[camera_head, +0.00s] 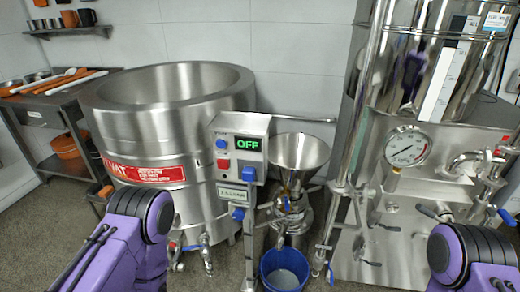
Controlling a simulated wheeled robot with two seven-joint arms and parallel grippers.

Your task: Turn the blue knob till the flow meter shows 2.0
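A small blue knob (221,143) sits on the upper left of the grey control box (258,124) in the middle of the view. Beside it a black display (248,144) shows OFF in green. A small pale plate (234,194) hangs below the box; its writing is too small to read surely, and I cannot tell whether it is the flow meter. A blue lever (238,214) is under it. My purple arms show at the lower left and lower right, apart from the box. Neither gripper's fingers show.
A steel vat (170,105) stands left of the box. A steel funnel (299,152) is to its right, with a blue bucket (284,270) below. A round dial gauge (407,146) is on the steel machine at right. A side table (60,88) stands at left.

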